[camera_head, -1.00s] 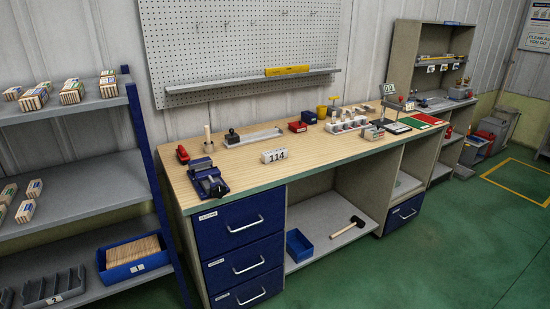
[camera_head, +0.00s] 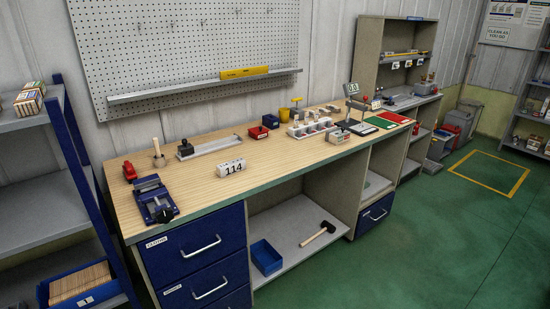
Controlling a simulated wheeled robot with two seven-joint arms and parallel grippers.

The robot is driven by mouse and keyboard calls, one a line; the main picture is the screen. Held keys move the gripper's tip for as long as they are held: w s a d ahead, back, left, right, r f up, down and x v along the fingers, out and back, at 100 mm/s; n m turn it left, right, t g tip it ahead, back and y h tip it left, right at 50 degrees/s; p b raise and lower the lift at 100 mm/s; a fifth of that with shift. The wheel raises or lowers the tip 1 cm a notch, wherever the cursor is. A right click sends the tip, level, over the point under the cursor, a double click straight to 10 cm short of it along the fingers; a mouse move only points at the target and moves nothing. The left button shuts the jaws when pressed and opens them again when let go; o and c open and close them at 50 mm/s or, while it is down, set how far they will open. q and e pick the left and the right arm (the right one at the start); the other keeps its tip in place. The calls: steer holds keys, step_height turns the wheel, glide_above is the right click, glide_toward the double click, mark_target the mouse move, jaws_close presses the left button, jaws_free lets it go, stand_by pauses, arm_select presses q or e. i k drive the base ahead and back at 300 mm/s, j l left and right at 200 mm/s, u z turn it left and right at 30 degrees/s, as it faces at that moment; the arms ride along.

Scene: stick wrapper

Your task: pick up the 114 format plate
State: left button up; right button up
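The 114 format plate (camera_head: 230,168) is a small white block with black digits. It stands upright on the wooden workbench (camera_head: 200,210), near its front edge and left of the middle. Its number side faces me. Neither of my grippers shows in the head view.
A blue vise (camera_head: 154,200) sits on the bench left of the plate, and a grey tray (camera_head: 215,147) lies behind it. A shelf rack (camera_head: 30,190) is at the left. Green floor (camera_head: 420,230) is open in front.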

mark_target(225, 170)
steer(key=i+l+z, duration=0.4)
steer(key=i, duration=0.5)
steer(key=i+z, duration=0.35)
steer(key=i, duration=0.55)
steer(key=i+u, duration=0.4)
steer(key=i+l+u, duration=0.2)
steer(key=u, duration=0.2)
steer(key=i+l+u, duration=0.3)
steer(key=u, duration=0.15)
steer(key=i+l+u, duration=0.25)
steer(key=u, duration=0.15)
